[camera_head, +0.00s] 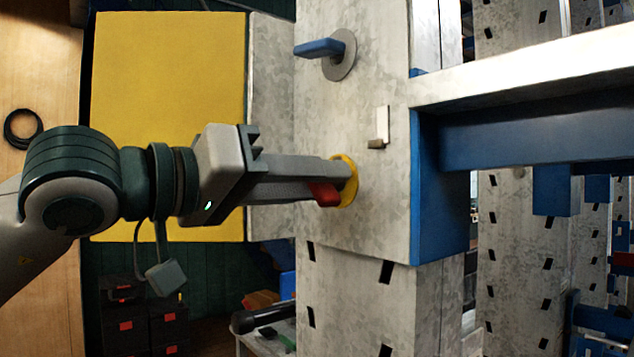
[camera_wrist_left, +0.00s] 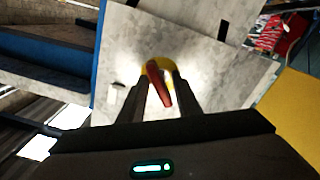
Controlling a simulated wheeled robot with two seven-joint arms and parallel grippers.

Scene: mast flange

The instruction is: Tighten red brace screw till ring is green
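The red brace screw's handle (camera_head: 324,193) stands out from the grey metal plate (camera_head: 385,215), inside a yellow ring (camera_head: 349,181). In the left wrist view the red handle (camera_wrist_left: 158,84) is tilted, and part of the yellow ring (camera_wrist_left: 150,73) shows behind it. My left gripper (camera_head: 335,180) reaches in from the left, fingertips at the ring. In the wrist view its fingers (camera_wrist_left: 160,88) stand on either side of the handle, with a gap visible beside it; they look open around it. Contact at the tips is unclear. My right gripper is not in view.
A blue-handled screw with a grey disc (camera_head: 342,62) sits above on the same plate. A small metal bracket (camera_head: 378,130) sticks out right of the ring. A blue and grey beam (camera_head: 520,125) runs off right. A yellow panel (camera_head: 170,90) stands behind my arm.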

